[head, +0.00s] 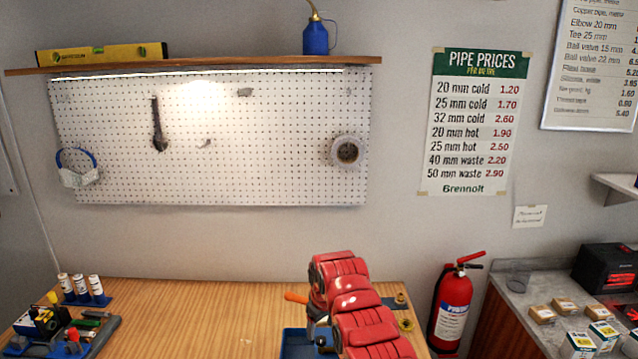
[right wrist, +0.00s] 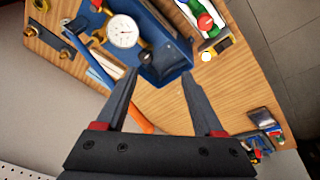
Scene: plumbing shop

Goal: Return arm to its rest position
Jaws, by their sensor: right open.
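My right arm, with red links, reaches over the wooden workbench (head: 220,310) in the head view and hides part of it. In the right wrist view my right gripper (right wrist: 160,75) has its two dark fingers spread apart, with nothing between them. Beyond the fingertips is a blue tray (right wrist: 178,66) holding a round white pressure gauge (right wrist: 122,31). An orange handle (right wrist: 139,121) shows behind the left finger. My left gripper is in neither view.
A blue organiser with tools (head: 62,332) and several white-capped tubes (head: 80,284) stand at the bench's left. Brass fittings (head: 402,299) lie at its right end. A fire extinguisher (head: 452,305) stands beside it. A pegboard (head: 250,150) hangs behind. The bench middle is clear.

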